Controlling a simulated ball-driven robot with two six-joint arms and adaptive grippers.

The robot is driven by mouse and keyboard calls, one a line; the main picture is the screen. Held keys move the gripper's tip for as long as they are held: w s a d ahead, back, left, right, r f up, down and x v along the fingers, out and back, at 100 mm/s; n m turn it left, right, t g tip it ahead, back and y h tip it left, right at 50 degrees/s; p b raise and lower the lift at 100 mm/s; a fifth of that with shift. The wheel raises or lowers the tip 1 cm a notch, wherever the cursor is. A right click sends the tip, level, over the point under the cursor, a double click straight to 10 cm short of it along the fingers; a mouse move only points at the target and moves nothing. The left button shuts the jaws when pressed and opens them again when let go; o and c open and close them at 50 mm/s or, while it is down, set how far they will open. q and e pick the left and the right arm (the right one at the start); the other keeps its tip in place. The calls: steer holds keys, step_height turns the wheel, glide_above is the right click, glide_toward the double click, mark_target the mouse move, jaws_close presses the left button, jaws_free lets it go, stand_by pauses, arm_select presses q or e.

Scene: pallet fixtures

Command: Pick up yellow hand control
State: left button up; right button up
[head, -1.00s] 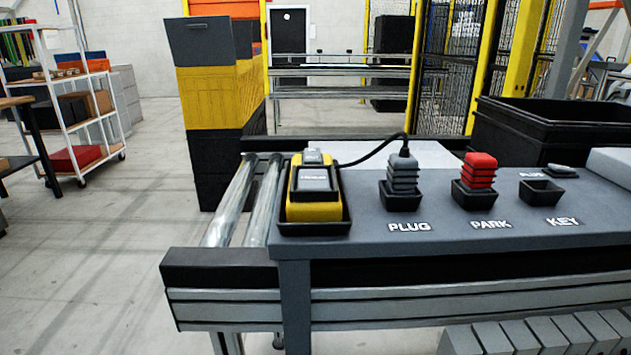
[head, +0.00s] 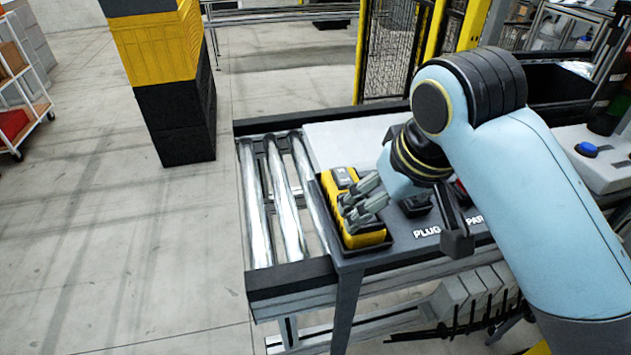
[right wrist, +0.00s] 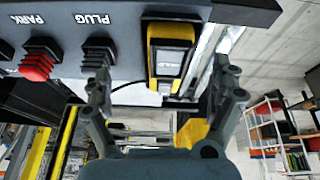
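The yellow hand control (head: 340,181) sits in its black tray (head: 375,250) at the left end of the grey panel. My right gripper (head: 355,206) is over it, covering part of it in the head view. In the right wrist view the yellow hand control (right wrist: 170,50) lies in the gap between the spread fingers of the right gripper (right wrist: 163,82). That gripper is open and holds nothing. Whether a finger touches the control cannot be told. My left gripper is not in view.
Rollers (head: 282,195) run just left of the panel. The black plug (right wrist: 97,52) and red park connector (right wrist: 38,65) stand in holders beside the control. A blue button (head: 586,149) is on a grey box at the right. Open floor lies left of the rollers.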

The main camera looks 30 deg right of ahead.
steer(key=shift+m, duration=0.4)
steer(key=w+r, duration=0.3)
steer(key=shift+w+a, duration=0.25)
steer(key=shift+a, duration=0.1)
steer(key=shift+w+r, duration=0.1)
steer(key=shift+w, duration=0.2)
steer(key=x, duration=0.4)
steer(key=shift+w+f, duration=0.2)
steer(key=shift+f, duration=0.1)
steer(key=shift+w+p+x, duration=0.1)
steer(key=shift+p+x, duration=0.35)
steer(key=shift+x, duration=0.95)
steer(key=shift+w+p+x, duration=0.15)
steer(key=shift+p+x, duration=0.3)
steer(key=shift+x, duration=0.9)
steer(key=shift+d+r, duration=0.1)
steer(key=shift+d, duration=0.05)
steer(key=c, duration=1.5)
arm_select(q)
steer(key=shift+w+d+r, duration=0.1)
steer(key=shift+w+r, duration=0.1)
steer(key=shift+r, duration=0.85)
arm_select(e)
steer(key=shift+c, duration=0.5)
steer(key=shift+r, duration=0.15)
